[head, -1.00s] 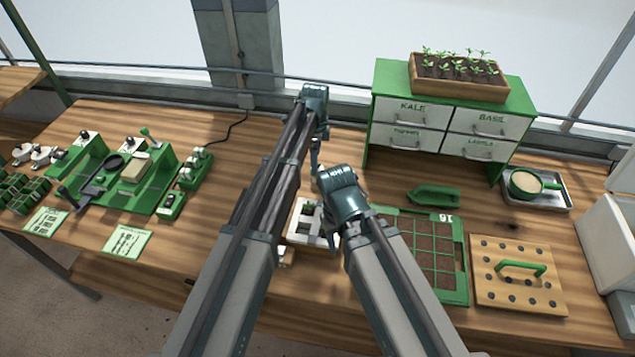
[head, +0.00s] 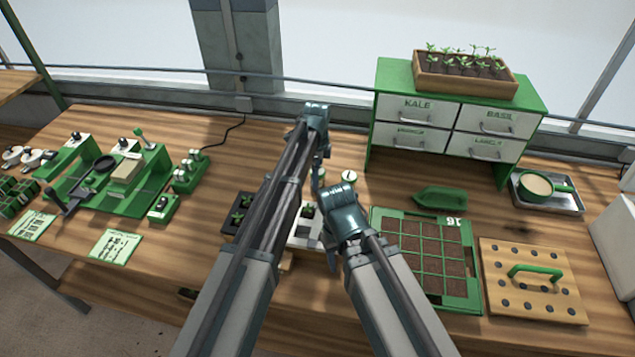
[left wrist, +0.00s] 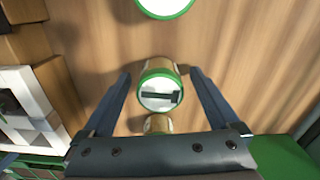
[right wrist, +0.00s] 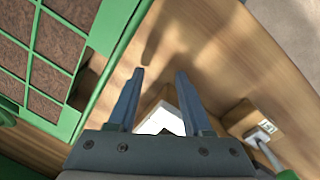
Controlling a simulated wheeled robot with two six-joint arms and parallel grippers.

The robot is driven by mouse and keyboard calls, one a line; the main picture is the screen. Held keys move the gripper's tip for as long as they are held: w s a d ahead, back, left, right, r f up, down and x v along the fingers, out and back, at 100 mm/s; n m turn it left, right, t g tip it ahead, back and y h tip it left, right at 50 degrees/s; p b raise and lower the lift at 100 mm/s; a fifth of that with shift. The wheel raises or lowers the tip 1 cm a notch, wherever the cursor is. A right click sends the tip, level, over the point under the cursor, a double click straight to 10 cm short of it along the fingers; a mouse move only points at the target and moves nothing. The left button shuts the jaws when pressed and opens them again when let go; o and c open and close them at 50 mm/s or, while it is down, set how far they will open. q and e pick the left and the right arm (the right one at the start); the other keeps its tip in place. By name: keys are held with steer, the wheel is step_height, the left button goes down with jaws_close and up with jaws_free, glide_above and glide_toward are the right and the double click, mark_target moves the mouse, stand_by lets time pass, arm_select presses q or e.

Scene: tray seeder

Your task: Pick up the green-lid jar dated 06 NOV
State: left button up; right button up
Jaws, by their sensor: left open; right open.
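In the left wrist view, a jar with a green-rimmed white lid (left wrist: 160,92) stands between the spread fingers of my open left gripper (left wrist: 160,74). A dark mark on its lid is not readable as a date. A second green-rimmed jar (left wrist: 165,6) is at the top edge, and a third jar (left wrist: 158,124) is partly hidden by the gripper body. In the head view, one pale-lidded jar (head: 348,176) shows just right of my left wrist. My right gripper (right wrist: 160,73) is open and empty, pointing down near the bench's front.
A green drawer cabinet (head: 455,95) stands behind right. The green-framed soil tray (head: 474,262) and a wooden peg board (head: 497,292) with a green handle lie right. A dark seedling tray (head: 229,226) is left of my left arm; a green scoop (head: 440,199) lies before the cabinet.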

arm_select(q)
steer(key=shift+r, duration=0.1)
steer(key=c, duration=1.5)
arm_select(e)
steer(key=shift+r, duration=0.1)
arm_select(q)
step_height(320, 180, up, 10)
steer(key=p, duration=1)
arm_select(e)
step_height(320, 180, up, 10)
